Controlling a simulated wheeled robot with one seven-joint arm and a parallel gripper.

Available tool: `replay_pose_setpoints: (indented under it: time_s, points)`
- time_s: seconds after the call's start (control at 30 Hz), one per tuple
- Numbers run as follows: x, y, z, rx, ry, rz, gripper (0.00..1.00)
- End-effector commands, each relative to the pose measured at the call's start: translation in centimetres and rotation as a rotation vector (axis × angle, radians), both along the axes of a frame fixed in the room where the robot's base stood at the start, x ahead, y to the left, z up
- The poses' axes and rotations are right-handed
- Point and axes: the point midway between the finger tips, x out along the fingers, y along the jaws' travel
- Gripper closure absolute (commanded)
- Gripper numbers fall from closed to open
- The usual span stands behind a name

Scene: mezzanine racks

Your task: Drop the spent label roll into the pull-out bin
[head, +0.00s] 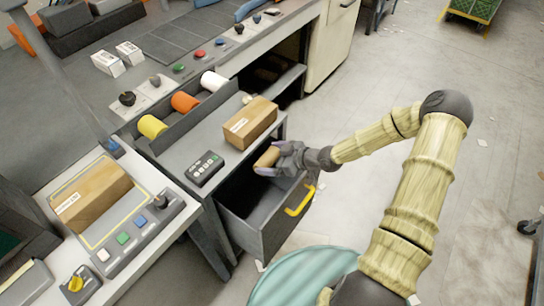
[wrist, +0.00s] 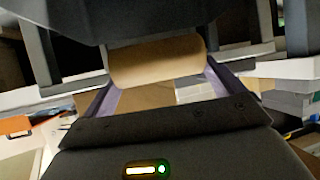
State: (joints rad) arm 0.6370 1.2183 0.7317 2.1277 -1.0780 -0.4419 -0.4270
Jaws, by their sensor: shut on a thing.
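The spent label roll (head: 267,157) is a small tan-brown cylinder held in my gripper (head: 281,158). In the wrist view the roll (wrist: 155,63) shows as a tan shape between the two fingers. My gripper is shut on it, over the back part of the pull-out bin (head: 270,238). The bin is a dark grey drawer with a yellow handle (head: 299,199), pulled out below the counter. Its inside looks dark and empty where I can see it; my gripper and the counter edge hide part of it.
On the counter above the bin stand a cardboard box (head: 250,122), a dark keypad (head: 206,168) and a rack with yellow, orange and white rolls (head: 185,101). A teal round-topped object (head: 304,277) stands on the floor in front. Open floor lies to the right.

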Motion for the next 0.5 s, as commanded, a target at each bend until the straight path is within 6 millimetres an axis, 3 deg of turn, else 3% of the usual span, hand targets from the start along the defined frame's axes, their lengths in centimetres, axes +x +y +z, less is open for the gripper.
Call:
replay_pose_setpoints:
  time_s: [0.17, 0.2, 0.23, 0.5]
  points:
    - [0.02, -0.01, 0.07, 0.0, 0.0, 0.0, 0.28]
    - [0.02, -0.01, 0.07, 0.0, 0.0, 0.0, 0.02]
    - [0.02, -0.01, 0.07, 0.0, 0.0, -0.001, 0.0]
    - [-0.03, -0.17, 0.15, 0.0, 0.0, -0.001, 0.0]
